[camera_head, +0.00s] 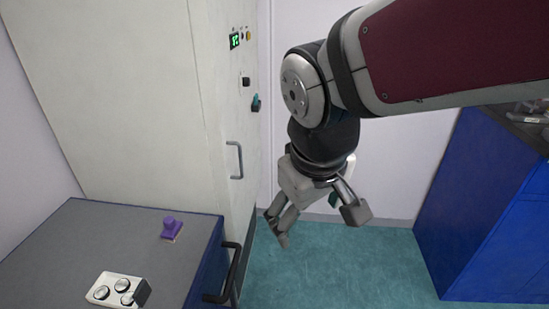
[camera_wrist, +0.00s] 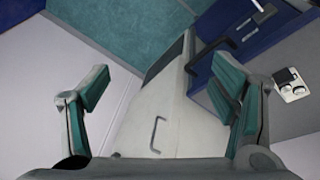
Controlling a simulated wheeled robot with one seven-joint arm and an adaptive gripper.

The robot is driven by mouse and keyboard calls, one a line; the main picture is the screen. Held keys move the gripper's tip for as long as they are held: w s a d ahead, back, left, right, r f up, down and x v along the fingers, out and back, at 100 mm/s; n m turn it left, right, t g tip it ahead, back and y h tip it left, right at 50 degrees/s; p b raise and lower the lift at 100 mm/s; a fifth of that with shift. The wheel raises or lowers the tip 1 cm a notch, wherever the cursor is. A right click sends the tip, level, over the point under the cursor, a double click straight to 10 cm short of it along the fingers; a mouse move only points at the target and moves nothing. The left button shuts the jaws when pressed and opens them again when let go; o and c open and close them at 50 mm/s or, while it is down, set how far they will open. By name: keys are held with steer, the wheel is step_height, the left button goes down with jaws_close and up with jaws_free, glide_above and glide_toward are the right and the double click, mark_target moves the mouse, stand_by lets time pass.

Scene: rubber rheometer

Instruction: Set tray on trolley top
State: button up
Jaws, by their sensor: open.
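A small white tray (camera_head: 121,279) with several round metallic pieces and a dark block at its right end lies on the grey top of the blue-sided trolley (camera_head: 95,228), at the lower left of the head view. The tray also shows at the right of the wrist view (camera_wrist: 287,74). The trolley has a black handle (camera_head: 232,272) on its right side. My gripper (camera_head: 318,228) is open and empty. It hangs in free air above the floor, to the right of the trolley and well apart from the tray. Its spread fingers frame the wrist view (camera_wrist: 163,85).
A purple knobbed object (camera_head: 170,229) stands on the trolley top. A blue cabinet (camera_head: 480,220) is at right. The teal floor (camera_head: 340,270) between is clear.

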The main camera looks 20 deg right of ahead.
steer(key=s+d+r+m+y, duration=0.1)
steer(key=s+d+r+m, duration=0.1)
steer(key=s, duration=0.7)
steer(key=shift+s+d+m, duration=0.3)
steer(key=shift+d+m, duration=0.2)
steer(key=shift+d, duration=0.7)
steer(key=shift+r, duration=0.1)
